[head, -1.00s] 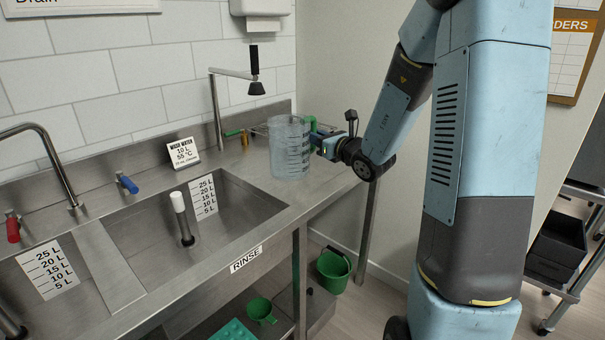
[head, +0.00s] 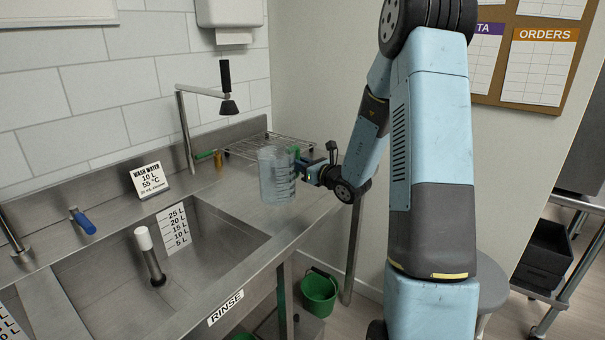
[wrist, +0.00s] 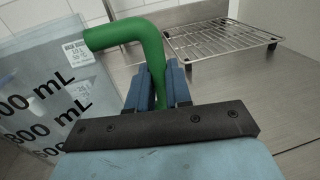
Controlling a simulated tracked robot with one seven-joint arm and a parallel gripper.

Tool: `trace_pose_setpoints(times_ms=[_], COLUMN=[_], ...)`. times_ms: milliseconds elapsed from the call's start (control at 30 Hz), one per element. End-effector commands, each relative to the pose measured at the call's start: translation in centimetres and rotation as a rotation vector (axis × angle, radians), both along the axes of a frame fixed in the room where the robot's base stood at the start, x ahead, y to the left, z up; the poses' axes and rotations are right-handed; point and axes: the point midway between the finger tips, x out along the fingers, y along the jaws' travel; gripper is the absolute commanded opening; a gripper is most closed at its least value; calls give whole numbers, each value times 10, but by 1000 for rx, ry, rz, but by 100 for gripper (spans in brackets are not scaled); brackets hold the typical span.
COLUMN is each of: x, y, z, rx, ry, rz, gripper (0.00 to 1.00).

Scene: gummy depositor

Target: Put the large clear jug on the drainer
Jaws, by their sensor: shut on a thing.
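The large clear jug (head: 274,178) has dark measure marks and a green handle. It is upright over the steel counter to the right of the rinse sink; I cannot tell whether its base touches the counter. My gripper (head: 310,172) is shut on the green handle, at the jug's right side. The wrist view shows the handle (wrist: 128,32) between the blue fingers (wrist: 160,82), with the jug's marked wall (wrist: 45,90) at left. The drainer (head: 270,146) is a wire rack on the counter behind the jug; it also shows at upper right in the wrist view (wrist: 222,42).
The rinse sink (head: 205,262) with its white-topped standpipe (head: 148,255) lies to the left. A tap with a black-handled spray (head: 227,95) rises beside the drainer. Small green and brown items (head: 212,157) lie near the drainer's left end. A green bucket (head: 319,292) stands below.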

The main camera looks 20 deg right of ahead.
Motion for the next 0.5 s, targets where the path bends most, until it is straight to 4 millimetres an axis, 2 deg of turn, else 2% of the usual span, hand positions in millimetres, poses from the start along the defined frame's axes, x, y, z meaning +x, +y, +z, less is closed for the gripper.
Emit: trace_pose_setpoints(times_ms=[100, 367, 500], x=[3, 6, 6], y=[-4, -9, -10], z=[-11, -22, -39], rx=[2, 1, 2], ry=[1, 0, 3], rz=[0, -1, -3], gripper=[0, 0, 0])
